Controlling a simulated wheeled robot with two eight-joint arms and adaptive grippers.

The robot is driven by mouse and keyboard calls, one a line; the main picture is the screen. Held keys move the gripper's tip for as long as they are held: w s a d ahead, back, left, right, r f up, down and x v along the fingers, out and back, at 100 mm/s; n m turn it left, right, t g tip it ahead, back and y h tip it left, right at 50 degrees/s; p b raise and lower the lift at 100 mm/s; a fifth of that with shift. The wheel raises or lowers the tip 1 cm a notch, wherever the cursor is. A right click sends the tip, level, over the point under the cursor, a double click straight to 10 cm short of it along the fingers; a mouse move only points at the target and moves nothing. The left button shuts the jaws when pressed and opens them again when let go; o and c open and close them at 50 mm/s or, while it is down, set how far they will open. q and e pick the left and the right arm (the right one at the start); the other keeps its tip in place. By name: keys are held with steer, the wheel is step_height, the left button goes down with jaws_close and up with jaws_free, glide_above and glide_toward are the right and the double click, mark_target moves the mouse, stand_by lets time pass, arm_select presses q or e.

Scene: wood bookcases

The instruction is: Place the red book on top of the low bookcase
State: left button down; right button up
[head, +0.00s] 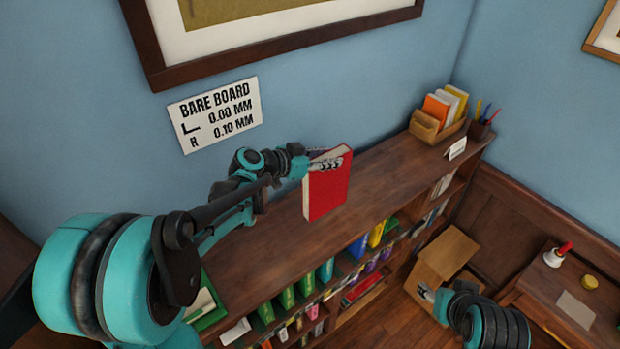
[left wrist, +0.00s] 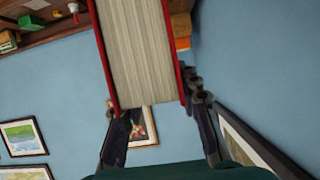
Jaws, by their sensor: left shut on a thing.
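The red book (head: 327,187) is upright and slightly tilted at the low bookcase's top (head: 270,240). My left gripper (head: 326,163) is shut on the book near its upper part. In the left wrist view the book's pale page edge (left wrist: 138,50) shows between two red covers, with the fingers (left wrist: 155,125) on either side. I cannot tell whether the book's lower edge touches the bookcase top. My right gripper (head: 426,293) is low at the right, away from the book, beside an open cardboard box; its fingers are too small to read.
A wooden organiser with folders (head: 440,115) and a pencil cup (head: 478,128) stand at the far end of the bookcase top. The top is bare around the book. Shelves below hold several coloured books. A desk (head: 560,290) with a bell stands at right.

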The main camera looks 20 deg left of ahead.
mark_target(326, 185)
arm_select(q)
steer(key=a+f, duration=0.1)
steer(key=f, duration=0.1)
steer(key=s+a+f, duration=0.1)
steer(key=a+f, duration=0.2)
steer(key=f, duration=0.2)
steer(key=shift+s+a, duration=0.25)
steer(key=shift+s+r, duration=0.1)
steer(key=shift+d, duration=0.1)
steer(key=c, duration=1.1)
jaws_free()
